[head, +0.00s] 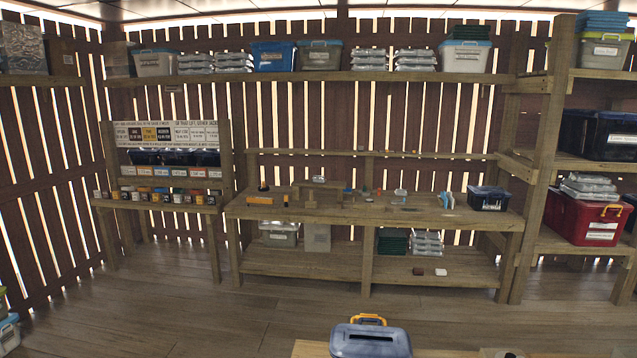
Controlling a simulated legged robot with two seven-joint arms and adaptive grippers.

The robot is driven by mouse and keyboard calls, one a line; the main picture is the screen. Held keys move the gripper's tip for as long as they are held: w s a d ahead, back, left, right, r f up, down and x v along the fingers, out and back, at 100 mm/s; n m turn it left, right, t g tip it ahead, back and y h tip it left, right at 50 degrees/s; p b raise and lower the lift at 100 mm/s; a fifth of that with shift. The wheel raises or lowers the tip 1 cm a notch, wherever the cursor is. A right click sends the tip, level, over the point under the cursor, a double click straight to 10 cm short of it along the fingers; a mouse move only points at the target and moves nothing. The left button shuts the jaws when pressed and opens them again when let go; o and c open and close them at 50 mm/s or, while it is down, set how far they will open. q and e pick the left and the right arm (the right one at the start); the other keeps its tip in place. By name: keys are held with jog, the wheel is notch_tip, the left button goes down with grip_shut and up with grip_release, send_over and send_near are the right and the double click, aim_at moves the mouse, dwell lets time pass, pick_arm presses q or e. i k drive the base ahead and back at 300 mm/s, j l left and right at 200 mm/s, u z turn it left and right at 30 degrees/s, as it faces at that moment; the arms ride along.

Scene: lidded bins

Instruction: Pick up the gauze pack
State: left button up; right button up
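No item is clearly recognisable as the gauze pack at this distance. A small white block (441,272) lies on the lower shelf of the long workbench, beside a dark red block (418,271). A small pale item (400,194) and a blue-and-white item (446,200) are on the benchtop. Any of the pale ones could be the pack; they are too small to tell. Neither of my grippers is in view.
A blue-grey lidded box (369,337) with a yellow handle stands on a near wooden table (312,349), cut off below. The workbench (340,215) is across open plank floor (200,305). A red bin (584,219) sits on the right shelving.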

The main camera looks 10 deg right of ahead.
aim_at(321, 179)
jog(key=j+u, duration=0.4)
jog(key=i+j+u, duration=0.2)
jog(key=j+u, duration=0.2)
jog(key=i+j+z, duration=0.15)
jog(key=i+j, duration=0.4)
jog(key=i+j+z, duration=0.15)
jog(key=i+j, duration=0.35)
jog(key=j, duration=0.15)
jog(key=i+l+z, duration=0.15)
jog(key=i+z, duration=0.35)
jog(key=i, duration=0.4)
jog(key=i+j+z, duration=0.2)
jog(key=i+z, duration=0.3)
jog(key=i, duration=0.4)
